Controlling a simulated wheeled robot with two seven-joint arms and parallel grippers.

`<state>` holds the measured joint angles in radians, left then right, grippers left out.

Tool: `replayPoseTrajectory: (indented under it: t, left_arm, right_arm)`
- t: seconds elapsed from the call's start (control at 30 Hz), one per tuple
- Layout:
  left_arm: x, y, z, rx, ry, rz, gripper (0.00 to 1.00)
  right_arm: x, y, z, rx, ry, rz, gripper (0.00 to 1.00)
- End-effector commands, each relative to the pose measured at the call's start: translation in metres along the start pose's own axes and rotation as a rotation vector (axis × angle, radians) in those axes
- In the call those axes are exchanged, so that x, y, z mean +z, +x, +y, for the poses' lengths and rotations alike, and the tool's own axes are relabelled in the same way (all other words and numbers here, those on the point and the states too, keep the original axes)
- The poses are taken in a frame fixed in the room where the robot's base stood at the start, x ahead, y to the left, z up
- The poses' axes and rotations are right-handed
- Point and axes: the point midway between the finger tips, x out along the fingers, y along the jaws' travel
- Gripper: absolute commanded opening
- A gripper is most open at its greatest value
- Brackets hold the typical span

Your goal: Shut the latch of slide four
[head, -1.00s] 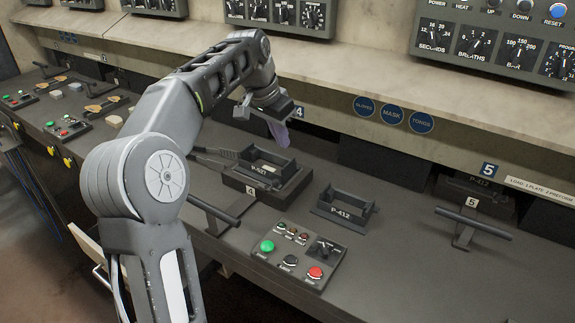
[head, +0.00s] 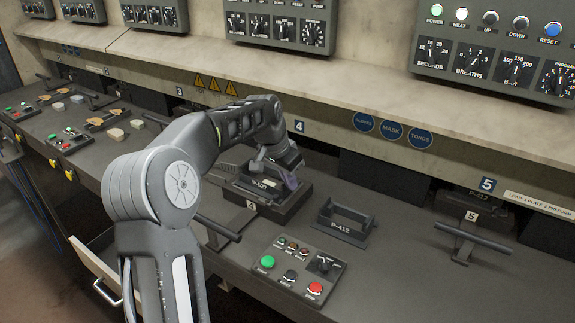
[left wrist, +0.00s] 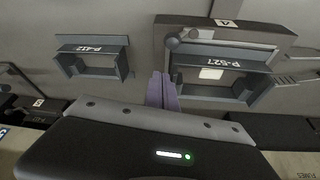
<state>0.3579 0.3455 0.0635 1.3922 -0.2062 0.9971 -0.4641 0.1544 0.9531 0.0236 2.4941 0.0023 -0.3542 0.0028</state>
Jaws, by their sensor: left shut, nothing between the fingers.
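Slide four (head: 283,207) is the dark block tagged 4 in front of station 4; it also shows inverted in the left wrist view (left wrist: 283,33). A dark frame labelled P-521 or P-527 (left wrist: 222,66) sits on it, with a small pale patch inside. A grey bar with a round knob (left wrist: 173,43) runs along the slide beside the frame; I cannot tell if it is the latch. My left gripper (head: 291,183) is shut and empty, its purplish fingers (left wrist: 163,90) by the frame's end at the P-412 side. Contact is unclear. My right gripper is out of view.
A loose frame P-412 (head: 343,222) stands right of slide four, and a button box (head: 297,270) in front. Slide five's handle (head: 472,237) is further right. A handle bar (head: 217,226) juts out before slide four. A ledge (head: 330,88) overhangs the back.

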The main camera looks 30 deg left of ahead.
Motion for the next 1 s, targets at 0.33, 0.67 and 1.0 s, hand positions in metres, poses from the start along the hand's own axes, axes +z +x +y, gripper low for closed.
replayPoseTrajectory:
  t: [0.33,0.67,1.0]
  left_arm:
    - [0.031,-0.008,-0.001,-0.003,-0.001,0.003,0.00]
    - [0.031,-0.008,-0.001,-0.003,-0.001,0.003,0.00]
    - [0.032,-0.009,0.000,0.013,0.039,0.003,0.00]
  right_arm:
    - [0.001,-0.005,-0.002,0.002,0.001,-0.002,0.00]
    - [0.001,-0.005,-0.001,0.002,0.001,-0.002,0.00]
    - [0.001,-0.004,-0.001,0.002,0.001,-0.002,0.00]
